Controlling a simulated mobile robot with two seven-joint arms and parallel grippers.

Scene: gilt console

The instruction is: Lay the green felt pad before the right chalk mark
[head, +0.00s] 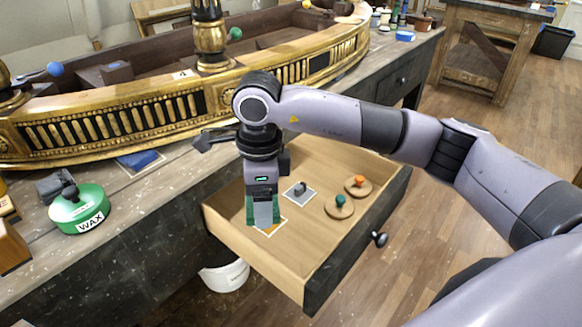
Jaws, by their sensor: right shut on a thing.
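My right gripper (264,218) points down over the open drawer and is shut. Green material, which looks like the green felt pad (249,209), shows on both sides of its fingers. The fingers hide its middle. Beneath it, an orange-edged square (272,229) lies partly hidden on the drawer floor. I cannot make out a chalk mark for certain. My left gripper is not in view.
The open drawer (330,255) also holds a white-edged grey square (299,195) with a dark knob and two wooden discs with teal (340,207) and orange (358,186) knobs. A green wax tin (80,210) and blue pad (139,160) are on the bench, before the gilt console (110,125).

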